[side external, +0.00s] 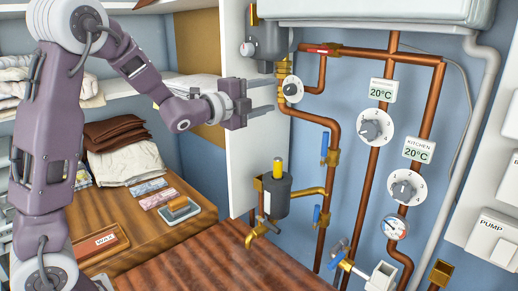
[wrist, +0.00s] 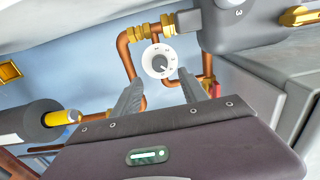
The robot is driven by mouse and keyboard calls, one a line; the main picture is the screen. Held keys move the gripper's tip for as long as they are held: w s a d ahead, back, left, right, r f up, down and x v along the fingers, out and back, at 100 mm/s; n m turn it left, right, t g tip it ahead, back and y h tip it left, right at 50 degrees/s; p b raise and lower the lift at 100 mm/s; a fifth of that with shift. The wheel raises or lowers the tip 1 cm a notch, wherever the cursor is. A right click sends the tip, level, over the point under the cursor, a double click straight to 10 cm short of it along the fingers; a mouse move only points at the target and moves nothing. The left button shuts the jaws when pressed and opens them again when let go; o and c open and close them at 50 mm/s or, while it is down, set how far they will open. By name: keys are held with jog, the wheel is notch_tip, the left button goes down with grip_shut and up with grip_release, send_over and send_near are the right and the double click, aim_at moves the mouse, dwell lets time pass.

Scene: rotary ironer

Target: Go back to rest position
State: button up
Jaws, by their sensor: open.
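My gripper (side external: 273,94) is raised in front of the pipe wall, its two fingers pointing right and apart, with nothing held between them. In the wrist view the open fingers (wrist: 162,83) stand on either side of a small white dial (wrist: 158,61) on the copper pipe. The same dial (side external: 291,89) lies just beyond the fingertips in the side view. A small gap seems to show, but I cannot tell the exact distance. My arm reaches from the left over the wooden worktop.
A white panel edge (side external: 240,170) stands below my gripper. Copper pipes with a grey cylinder (side external: 277,196), blue-handled valves and thermostat dials (side external: 376,127) cover the wall. A grey unit (side external: 268,45) sits above. Shelves with folded cloth (side external: 125,162) stand left. The brown worktop (side external: 215,264) is clear.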

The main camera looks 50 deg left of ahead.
jog(key=s+d+f+n+g, duration=0.3)
jog(key=s+n, duration=0.3)
jog(key=s, duration=0.6)
jog(key=s+d+f+n+g, duration=0.3)
jog(key=s+d+n+g, duration=0.2)
jog(key=s, duration=0.8)
jog(key=s+d+f+n+g, duration=0.4)
jog(key=s+n, duration=0.3)
jog(key=s, duration=0.5)
jog(key=shift+s, duration=0.15)
jog(key=shift+a, duration=0.1)
